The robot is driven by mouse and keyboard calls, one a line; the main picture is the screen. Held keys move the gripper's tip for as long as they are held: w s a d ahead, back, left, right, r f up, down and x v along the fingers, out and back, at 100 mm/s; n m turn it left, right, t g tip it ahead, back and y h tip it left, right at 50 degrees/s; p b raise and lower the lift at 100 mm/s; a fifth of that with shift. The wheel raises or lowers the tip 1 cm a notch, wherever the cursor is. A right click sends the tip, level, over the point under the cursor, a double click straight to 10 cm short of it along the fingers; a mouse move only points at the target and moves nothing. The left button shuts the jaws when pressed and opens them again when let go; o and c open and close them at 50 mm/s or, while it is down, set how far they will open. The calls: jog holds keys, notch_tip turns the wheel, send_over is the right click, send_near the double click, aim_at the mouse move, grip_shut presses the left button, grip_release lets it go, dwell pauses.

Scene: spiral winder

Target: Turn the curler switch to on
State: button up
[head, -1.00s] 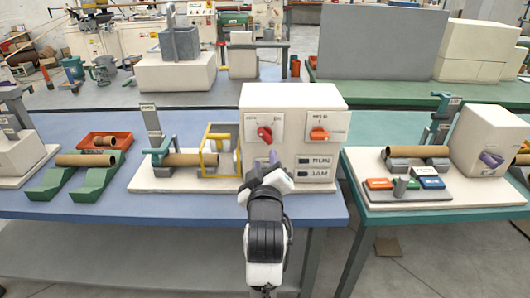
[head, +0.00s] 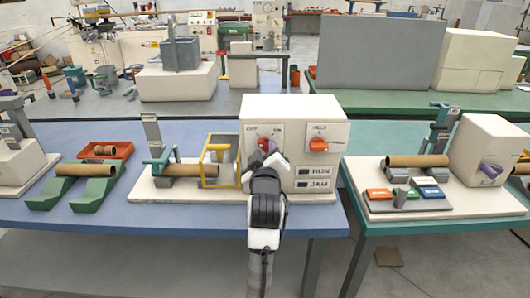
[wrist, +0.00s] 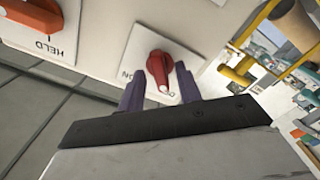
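The curler switch is a red knob (wrist: 158,68) on a white plate on the front of the cream machine box (head: 300,103). In the wrist view, which is upside down, its white tip points down, slightly right, with the ON label to its left. In the head view my gripper (head: 268,158) partly covers the knob (head: 263,143).
An orange switch (head: 318,144) marked HELD sits on the plate to the right. Below it are two dark labelled displays. A yellow frame (head: 238,165) and a cardboard tube (head: 182,170) stand close to the left. A second table with another machine is to the right.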

grip_shut()
jog(key=shift+m, duration=0.3)
jog(key=m, duration=0.3)
jog(key=shift+m, duration=0.4)
jog(key=m, duration=0.3)
jog(key=shift+m, duration=0.3)
jog(key=m, duration=0.3)
jog(key=shift+m, duration=2.5)
